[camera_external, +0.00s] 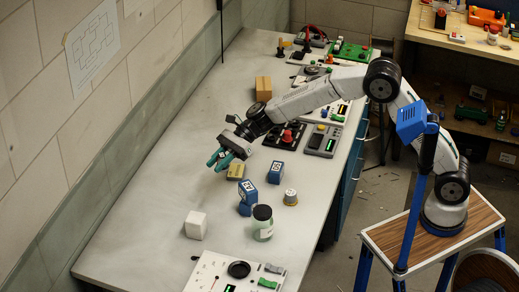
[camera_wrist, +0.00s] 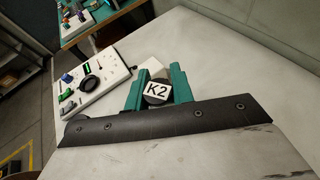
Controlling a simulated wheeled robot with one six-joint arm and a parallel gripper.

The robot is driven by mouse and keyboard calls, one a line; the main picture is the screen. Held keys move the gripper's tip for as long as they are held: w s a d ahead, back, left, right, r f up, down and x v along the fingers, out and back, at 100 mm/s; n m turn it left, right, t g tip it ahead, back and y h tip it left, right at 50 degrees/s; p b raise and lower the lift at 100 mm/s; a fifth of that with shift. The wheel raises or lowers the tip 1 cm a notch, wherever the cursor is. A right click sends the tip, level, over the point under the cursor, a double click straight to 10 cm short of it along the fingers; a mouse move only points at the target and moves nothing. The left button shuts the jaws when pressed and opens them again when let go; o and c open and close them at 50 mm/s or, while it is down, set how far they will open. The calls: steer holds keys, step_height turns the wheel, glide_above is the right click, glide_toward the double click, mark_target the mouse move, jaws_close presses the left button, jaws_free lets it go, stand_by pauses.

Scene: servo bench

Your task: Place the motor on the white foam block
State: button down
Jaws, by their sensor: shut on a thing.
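My gripper (camera_external: 215,160) is above the bench, with its teal fingers shut on a dark motor. In the wrist view the motor (camera_wrist: 157,100) sits between the fingers (camera_wrist: 157,92), its white K2 label facing the camera. In the external view the fingers mostly hide it. The white foam block (camera_external: 196,224) stands on the bench, below and a little left of my gripper in the picture, apart from it. In the wrist view the block (camera_wrist: 153,64) shows just beyond the motor, partly covered. Its top looks bare in the external view.
Two blue labelled blocks (camera_external: 275,173), a green jar (camera_external: 262,224) and a silver cylinder (camera_external: 291,197) stand right of the foam block. A white control panel (camera_external: 208,275) lies at the near end. Cardboard boxes (camera_external: 263,84) and instruments line the back. The bench left of the block is clear.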

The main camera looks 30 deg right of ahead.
steer(key=s+a+r+n+g, duration=0.2)
steer(key=s+a, duration=0.6)
steer(key=a, duration=0.5)
steer(key=h, duration=0.1)
glide_above(192, 220)
step_height(192, 220, down, 5)
steer(key=shift+a+f, duration=0.1)
steer(key=shift+f, duration=2.35)
steer(key=shift+f, duration=0.1)
steer(key=shift+f, duration=0.1)
steer(key=c, duration=1.2)
jaws_free()
